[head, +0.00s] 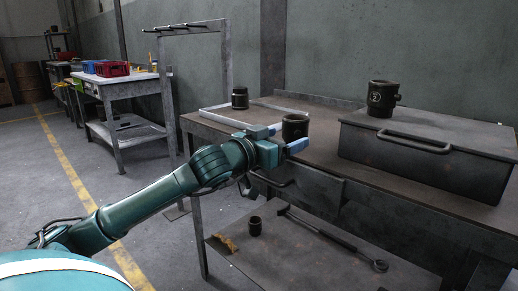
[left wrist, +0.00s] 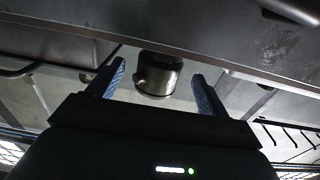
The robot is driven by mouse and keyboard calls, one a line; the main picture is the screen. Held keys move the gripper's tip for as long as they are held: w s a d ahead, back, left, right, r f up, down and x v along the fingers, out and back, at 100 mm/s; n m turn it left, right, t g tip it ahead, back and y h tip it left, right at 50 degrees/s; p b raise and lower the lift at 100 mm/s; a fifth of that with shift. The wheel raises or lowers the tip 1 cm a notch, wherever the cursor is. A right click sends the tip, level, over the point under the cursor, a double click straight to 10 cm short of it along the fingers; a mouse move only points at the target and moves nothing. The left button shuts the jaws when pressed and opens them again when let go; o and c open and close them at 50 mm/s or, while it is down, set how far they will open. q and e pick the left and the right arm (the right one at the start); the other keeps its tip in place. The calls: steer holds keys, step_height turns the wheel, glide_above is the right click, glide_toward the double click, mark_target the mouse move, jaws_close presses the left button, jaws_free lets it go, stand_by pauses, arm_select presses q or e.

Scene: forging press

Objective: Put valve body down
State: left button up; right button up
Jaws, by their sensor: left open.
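A dark cylindrical valve body (head: 295,127) stands upright near the front edge of the workbench in the head view. My left gripper (head: 281,140) is at this edge, with its blue fingers spread to either side of the valve body. In the left wrist view the valve body (left wrist: 158,76) shows between the open fingers (left wrist: 160,82), with a gap on both sides. Its lower part is partly hidden by the gripper in the head view. My right gripper is in neither view.
The bench (head: 325,150) carries a light frame (head: 222,117) with another dark part (head: 240,98) by it. A grey toolbox (head: 430,145) holds a further dark fitting (head: 382,98). The lower shelf has a small part (head: 255,226) and a long wrench (head: 335,238).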

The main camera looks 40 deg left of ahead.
arm_select(q)
steer(key=s, duration=0.3)
steer(key=s+b, duration=0.1)
steer(key=s, duration=0.1)
steer(key=shift+a+f, duration=0.2)
steer(key=shift+a, duration=0.05)
steer(key=s+d+f+n+g+h, duration=0.4)
steer(key=s+d+f+n+h, duration=0.35)
steer(key=d+f+n, duration=0.45)
steer(key=s+d+m+t+h, duration=0.1)
steer(key=s+d+m+t, duration=0.4)
steer(key=s+d+m, duration=0.4)
steer(key=d+m, duration=0.6)
steer(key=m, duration=0.3)
steer(key=shift+d+f+h, duration=0.15)
steer(key=shift+f+h, duration=0.2)
steer(key=shift+f, duration=0.05)
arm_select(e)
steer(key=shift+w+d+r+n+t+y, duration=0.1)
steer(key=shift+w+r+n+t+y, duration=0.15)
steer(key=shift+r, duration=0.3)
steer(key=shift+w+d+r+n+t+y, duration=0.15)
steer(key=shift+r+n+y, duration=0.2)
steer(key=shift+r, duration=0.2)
